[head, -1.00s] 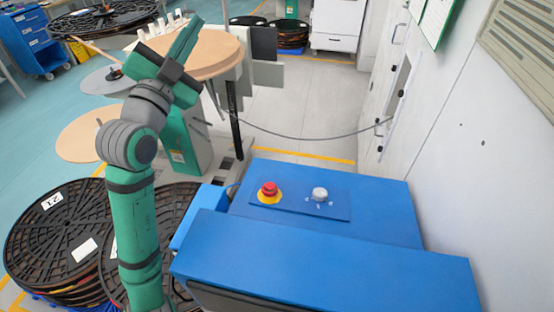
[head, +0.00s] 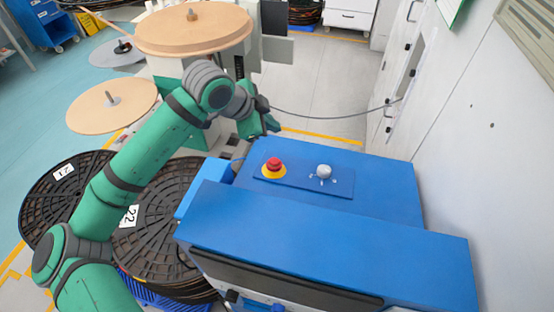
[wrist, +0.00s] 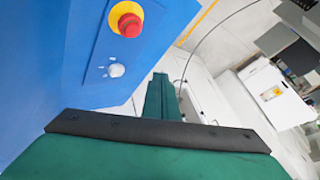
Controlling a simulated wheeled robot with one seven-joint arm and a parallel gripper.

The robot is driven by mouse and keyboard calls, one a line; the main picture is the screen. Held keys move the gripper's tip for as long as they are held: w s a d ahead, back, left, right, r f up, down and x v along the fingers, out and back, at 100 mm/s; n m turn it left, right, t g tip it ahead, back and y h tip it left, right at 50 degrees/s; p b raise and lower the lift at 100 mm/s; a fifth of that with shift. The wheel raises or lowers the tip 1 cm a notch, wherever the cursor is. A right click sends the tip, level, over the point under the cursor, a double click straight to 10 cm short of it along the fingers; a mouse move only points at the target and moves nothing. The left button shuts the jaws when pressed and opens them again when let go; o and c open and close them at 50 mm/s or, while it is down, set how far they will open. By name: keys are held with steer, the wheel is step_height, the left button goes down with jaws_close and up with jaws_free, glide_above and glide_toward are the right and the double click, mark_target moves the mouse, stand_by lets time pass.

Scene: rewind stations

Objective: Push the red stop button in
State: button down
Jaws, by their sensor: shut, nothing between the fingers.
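The red stop button (head: 274,164) sits on a yellow ring on the sloped panel of the blue cabinet (head: 330,235). It also shows in the wrist view (wrist: 130,25), near the top, with its yellow collar around it. My gripper (head: 272,124) is above and behind the panel's left edge in the head view, apart from the button. Its fingers (wrist: 161,95) are together and empty in the wrist view, pointing past the cabinet's edge. Nothing covers the button.
A white knob (head: 323,171) stands right of the button on the same panel. Black reels (head: 160,235) lie left of the cabinet. A round tan reel (head: 190,35) stands behind my arm. A grey cable crosses behind the cabinet, and a white wall (head: 490,170) rises at right.

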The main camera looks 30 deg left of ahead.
mark_target(272, 161)
steer(key=shift+f, duration=0.1)
steer(key=shift+s+d+f, duration=0.1)
steer(key=shift+s+f, duration=0.1)
steer(key=shift+f, duration=1.2)
steer(key=shift+s+f, duration=0.15)
steer(key=shift+f, duration=1.3)
steer(key=shift+s+d+f, duration=0.1)
steer(key=shift+s+f, duration=0.1)
steer(key=shift+f, duration=1.2)
steer(key=shift+f, duration=0.15)
steer(key=shift+f, duration=0.25)
steer(key=shift+s+f, duration=0.15)
steer(key=shift+f, duration=0.45)
steer(key=shift+r, duration=1)
steer(key=shift+r, duration=0.1)
steer(key=shift+w+a+r, duration=0.1)
steer(key=shift+w+r, duration=0.05)
steer(key=shift+r, duration=0.65)
steer(key=shift+w+r, duration=0.2)
steer(key=shift+r, duration=0.6)
steer(key=shift+w+a+r, duration=0.1)
steer(key=shift+w+r, duration=0.05)
steer(key=shift+r, duration=0.65)
